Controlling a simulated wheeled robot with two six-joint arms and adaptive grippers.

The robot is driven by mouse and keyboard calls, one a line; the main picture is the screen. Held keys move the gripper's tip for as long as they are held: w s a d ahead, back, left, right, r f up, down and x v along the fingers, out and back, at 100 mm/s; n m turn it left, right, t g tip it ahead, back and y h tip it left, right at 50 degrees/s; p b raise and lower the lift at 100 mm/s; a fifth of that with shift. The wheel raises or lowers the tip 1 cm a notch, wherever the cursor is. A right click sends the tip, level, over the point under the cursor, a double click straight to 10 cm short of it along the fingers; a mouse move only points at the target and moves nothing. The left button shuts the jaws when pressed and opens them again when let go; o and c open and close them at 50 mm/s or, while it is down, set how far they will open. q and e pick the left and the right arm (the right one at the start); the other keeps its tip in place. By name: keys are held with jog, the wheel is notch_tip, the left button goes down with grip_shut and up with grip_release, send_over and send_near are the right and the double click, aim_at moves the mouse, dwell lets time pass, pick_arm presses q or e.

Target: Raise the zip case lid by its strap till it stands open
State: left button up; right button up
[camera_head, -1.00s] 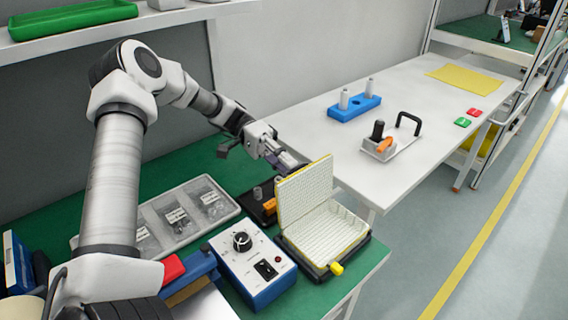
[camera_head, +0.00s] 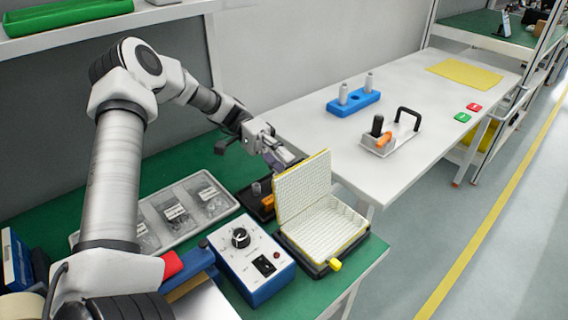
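The zip case (camera_head: 326,231) lies on the green bench near its right corner, with a pale ribbed inside and yellow edges. Its lid (camera_head: 304,190) stands up, roughly upright, along the back left side. A yellow tab (camera_head: 335,265) shows at the front right of the base. My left gripper (camera_head: 274,155) is behind the lid's upper left edge. Its fingertips are small and partly hidden by the lid, so I cannot tell whether they are open or touch the lid or a strap. The strap is not clearly visible. My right gripper is not in view.
A blue and white control box (camera_head: 250,258) stands left of the case. A grey tray of bagged parts (camera_head: 185,215) lies further left. A dark holder with an orange part (camera_head: 262,202) sits behind the case. A white table (camera_head: 395,165) with fixtures stands beyond.

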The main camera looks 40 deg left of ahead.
pick_arm(q)
jog(key=v, duration=0.7)
